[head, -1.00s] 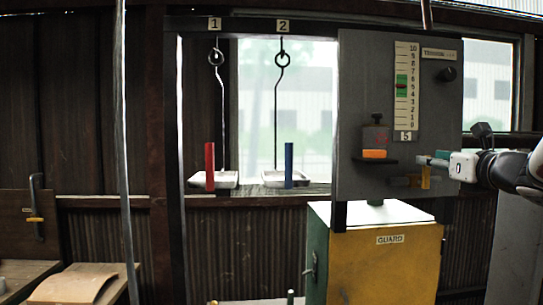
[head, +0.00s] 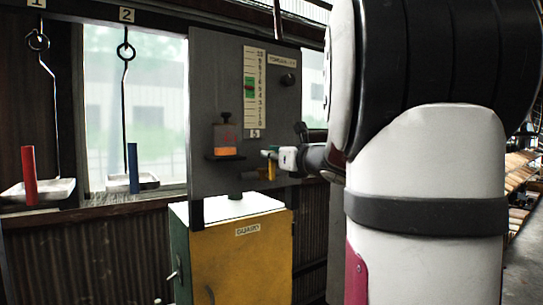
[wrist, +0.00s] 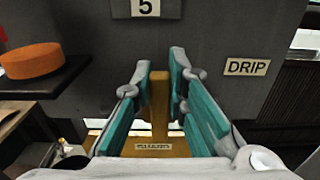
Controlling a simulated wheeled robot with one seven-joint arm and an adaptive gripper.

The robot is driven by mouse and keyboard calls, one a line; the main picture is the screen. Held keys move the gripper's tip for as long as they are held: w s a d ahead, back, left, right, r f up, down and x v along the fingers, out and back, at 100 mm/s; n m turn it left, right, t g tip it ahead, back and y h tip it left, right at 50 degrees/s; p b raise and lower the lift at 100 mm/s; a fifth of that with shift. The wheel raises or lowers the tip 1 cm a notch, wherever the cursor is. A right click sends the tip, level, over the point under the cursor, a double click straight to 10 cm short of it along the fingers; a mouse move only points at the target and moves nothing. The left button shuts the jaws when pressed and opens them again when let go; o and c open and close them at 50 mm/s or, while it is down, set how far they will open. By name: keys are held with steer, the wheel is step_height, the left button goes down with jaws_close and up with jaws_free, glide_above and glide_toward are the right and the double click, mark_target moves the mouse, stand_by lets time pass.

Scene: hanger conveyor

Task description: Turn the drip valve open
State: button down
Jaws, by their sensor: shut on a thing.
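The drip valve's yellow handle (wrist: 159,100) stands upright between my teal fingers in the wrist view. It also shows as a small yellow bar (head: 271,172) low on the grey panel in the head view. My gripper (wrist: 160,88) is shut on the handle, one finger on each side. In the head view my gripper (head: 268,156) reaches the panel from the right. A DRIP label (wrist: 246,67) is on the panel to the right of the handle. The valve body behind the handle is mostly hidden.
An orange block (wrist: 32,60) sits on a dark ledge left of my fingers. The grey panel (head: 212,90) carries a scale (head: 250,95) and a knob (head: 288,79). A yellow GUARD cabinet (head: 240,260) stands below. Two trays with red and blue rods hang at left.

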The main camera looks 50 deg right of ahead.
steer(key=shift+w, duration=0.1)
steer(key=w+a+f+n+b, duration=0.1)
steer(key=a+f+n+b, duration=0.2)
steer(key=n+b, duration=0.9)
steer(key=a+b, duration=0.2)
steer(key=b, duration=0.3)
steer(key=shift+f, duration=0.1)
steer(key=c, duration=1.6)
jaws_free()
steer(key=shift+o, duration=0.2)
